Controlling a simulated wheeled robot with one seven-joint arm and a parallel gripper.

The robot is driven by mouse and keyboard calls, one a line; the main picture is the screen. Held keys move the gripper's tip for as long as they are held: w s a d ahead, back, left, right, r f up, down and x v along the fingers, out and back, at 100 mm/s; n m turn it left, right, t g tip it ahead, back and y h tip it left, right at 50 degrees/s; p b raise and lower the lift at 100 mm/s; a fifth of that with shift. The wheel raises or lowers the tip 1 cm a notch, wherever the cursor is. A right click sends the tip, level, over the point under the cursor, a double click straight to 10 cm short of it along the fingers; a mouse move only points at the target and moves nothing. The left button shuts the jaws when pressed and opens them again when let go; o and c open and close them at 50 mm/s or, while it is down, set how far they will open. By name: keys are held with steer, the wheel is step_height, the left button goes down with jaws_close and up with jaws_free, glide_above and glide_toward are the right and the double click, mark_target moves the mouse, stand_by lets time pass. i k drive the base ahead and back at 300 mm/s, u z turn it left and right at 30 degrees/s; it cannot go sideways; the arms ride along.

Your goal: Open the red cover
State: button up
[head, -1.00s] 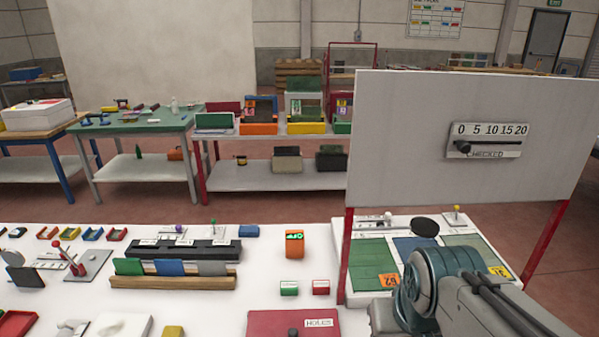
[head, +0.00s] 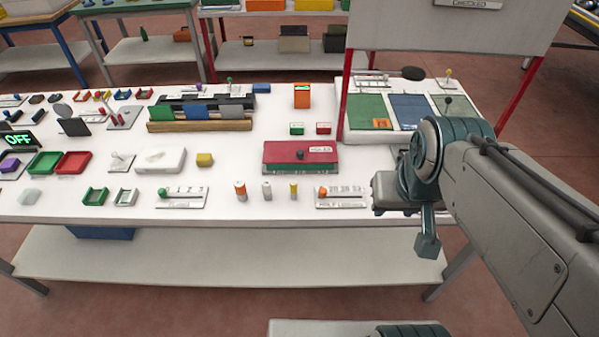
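The red cover (head: 284,154) lies flat and looks closed on a low box near the front of the white table. It has a dark knob near its middle and a white label at its back right, which reads "HOLES" in the earlier view. A greenish edge of the box shows below its front. My arm comes in from the right. Its dark teal end, where my gripper (head: 428,243) seems to be, hangs to the right of the cover, clear of it. I cannot make out separate fingers.
A slider plate (head: 341,196) and small cylinders, including an orange one (head: 240,190), stand in front of the cover. A panelled board (head: 410,111) and a red post (head: 343,85) stand at the back right.

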mark_target(275, 152)
steer(key=z, duration=0.05)
steer(key=k, duration=0.5)
steer(key=u, duration=0.8)
steer(key=i, duration=1.3)
steer(key=z, duration=0.65)
